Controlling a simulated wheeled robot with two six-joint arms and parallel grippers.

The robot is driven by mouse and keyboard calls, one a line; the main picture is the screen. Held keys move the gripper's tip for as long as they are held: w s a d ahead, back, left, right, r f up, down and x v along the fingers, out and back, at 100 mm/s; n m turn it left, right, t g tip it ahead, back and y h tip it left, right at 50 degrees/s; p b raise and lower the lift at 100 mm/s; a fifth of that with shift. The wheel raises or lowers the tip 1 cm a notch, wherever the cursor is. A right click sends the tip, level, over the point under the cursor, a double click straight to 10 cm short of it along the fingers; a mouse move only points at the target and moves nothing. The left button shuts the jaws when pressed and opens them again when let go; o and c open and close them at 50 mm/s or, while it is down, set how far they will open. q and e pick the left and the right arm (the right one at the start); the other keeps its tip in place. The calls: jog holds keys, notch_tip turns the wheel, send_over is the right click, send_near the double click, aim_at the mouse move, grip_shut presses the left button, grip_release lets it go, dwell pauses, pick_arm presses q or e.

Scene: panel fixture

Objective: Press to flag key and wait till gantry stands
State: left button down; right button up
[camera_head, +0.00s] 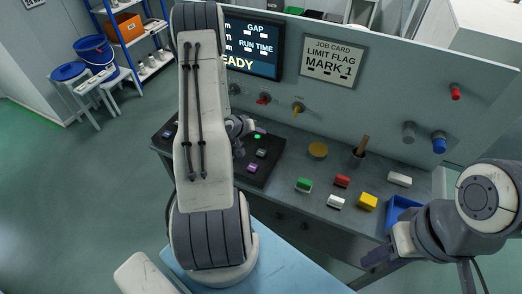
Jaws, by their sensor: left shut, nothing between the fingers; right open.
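A dark key board (270,171) lies on the grey bench at its left end. It carries a purple key (252,168), a grey key (262,153) and a small lit green spot (257,136); another purple key (168,133) shows left of my arm. No label reads as flag, and I cannot make out a gantry. My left gripper (239,149) is shut and empty over the board, partly hidden behind my own arm, which covers the board's middle. Contact with a key cannot be told. My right gripper (382,253) is open and empty at the bench's front right.
A screen (262,66) shows GAP, RUN TIME and a partly hidden word ending EADY. A job card (334,62) reads LIMIT FLAG MARK 1.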

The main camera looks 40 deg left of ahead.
pick_arm(q)
jog(key=shift+f, duration=0.1)
jog(key=b, duration=0.8)
send_over(260, 154)
notch_tip(260, 154, down, 8)
jog(key=shift+r, duration=0.1)
jog(key=shift+a+f, duration=0.1)
jog(key=shift+f, duration=0.35)
jog(key=shift+s, duration=0.1)
dwell(1.3)
jog(key=shift+f, duration=0.4)
